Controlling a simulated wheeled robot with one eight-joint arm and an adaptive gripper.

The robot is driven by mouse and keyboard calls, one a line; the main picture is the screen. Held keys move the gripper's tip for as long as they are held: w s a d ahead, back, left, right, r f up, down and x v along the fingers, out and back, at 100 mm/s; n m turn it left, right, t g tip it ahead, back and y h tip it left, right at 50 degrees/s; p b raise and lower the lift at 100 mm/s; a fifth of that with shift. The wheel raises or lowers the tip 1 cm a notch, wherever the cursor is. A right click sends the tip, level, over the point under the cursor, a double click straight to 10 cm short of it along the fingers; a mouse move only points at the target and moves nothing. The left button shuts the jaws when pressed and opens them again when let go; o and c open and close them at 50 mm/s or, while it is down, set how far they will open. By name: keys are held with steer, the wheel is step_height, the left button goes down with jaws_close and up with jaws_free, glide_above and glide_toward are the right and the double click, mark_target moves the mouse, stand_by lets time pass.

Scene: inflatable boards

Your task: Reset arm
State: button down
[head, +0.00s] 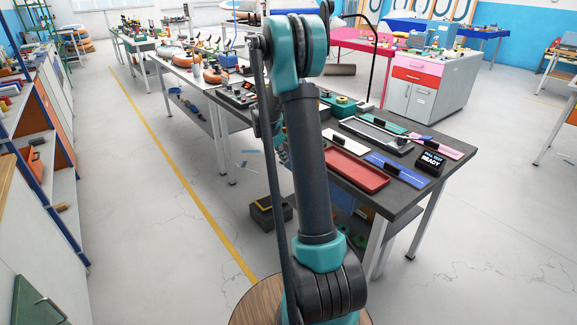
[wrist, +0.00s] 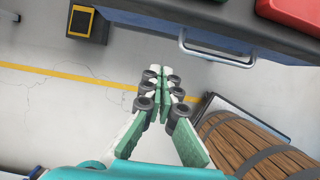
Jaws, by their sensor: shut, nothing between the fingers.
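My arm (head: 313,165) rises in the middle of the head view, teal and dark grey, folded upward with its upper joint near the top edge. My gripper is not clearly visible in the head view. In the wrist view my gripper (wrist: 168,73) is shut, with its green fingers close together and nothing between them. It hangs over the grey floor, apart from the table edge at the top of that view.
A dark table (head: 440,177) on the right holds a red tray (head: 355,168), a blue board (head: 398,171) and a black sign (head: 430,162). A black and yellow box (head: 268,212) stands on the floor. Shelves (head: 62,190) line the left. The aisle with a yellow line (head: 180,181) is open.

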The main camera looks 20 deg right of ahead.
steer(key=s+a+r+m+t+y, duration=0.1)
steer(key=s+a+r+m, duration=0.1)
steer(key=s+a+m, duration=0.3)
steer(key=s+r+m, duration=0.2)
steer(key=s, duration=0.6)
steer(key=s+a+r+m+t+y, duration=0.1)
steer(key=s+a+r+m, duration=0.1)
steer(key=s+a+m, duration=0.3)
steer(key=s+a+f+m+y, duration=0.1)
steer(key=s+m, duration=0.3)
steer(key=s, duration=0.4)
steer(key=s+a+f+m+y, duration=0.1)
steer(key=s+a+f+m, duration=0.1)
steer(key=s+m, duration=0.3)
steer(key=s+f, duration=0.1)
steer(key=s, duration=0.3)
steer(key=shift+s+a+f+m+t, duration=0.2)
steer(key=shift+f+m+t, duration=0.1)
steer(key=shift+f+t, duration=0.1)
